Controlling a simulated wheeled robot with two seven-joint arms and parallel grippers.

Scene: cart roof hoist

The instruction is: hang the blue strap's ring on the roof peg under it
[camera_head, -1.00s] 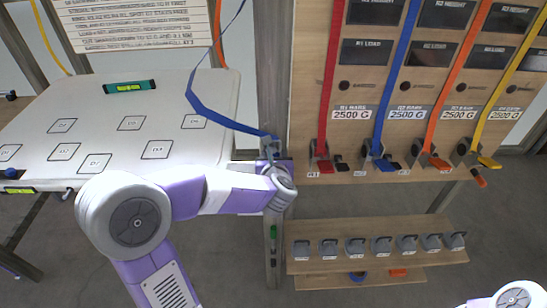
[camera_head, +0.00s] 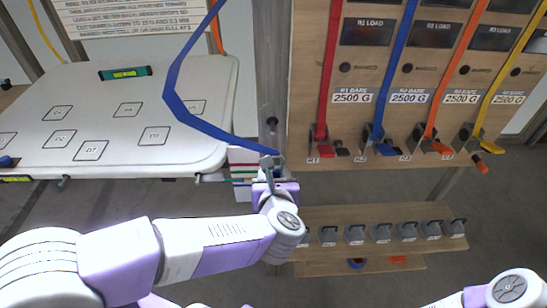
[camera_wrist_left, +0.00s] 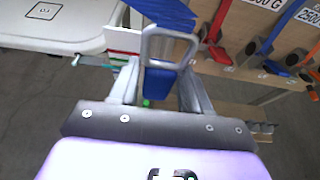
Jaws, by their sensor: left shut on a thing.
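In the left wrist view, the strap (camera_wrist_left: 160,12) runs to a grey metal ring (camera_wrist_left: 148,48). The left gripper (camera_wrist_left: 165,88) is shut on the ring, with blue material between its fingers. The ring is held off the roof's right edge, apart from the panel. A small peg (camera_head: 200,178) sticks out at the roof's near right corner, left of the gripper. My right gripper is out of the picture; only part of that arm shows.
A wooden board (camera_head: 300,100) with red, blue, orange and yellow straps and load displays stands to the right. A lower shelf (camera_head: 330,216) holds several grey blocks. A metal post (camera_head: 272,90) rises just behind the left gripper. A green level (camera_head: 125,73) lies on the roof.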

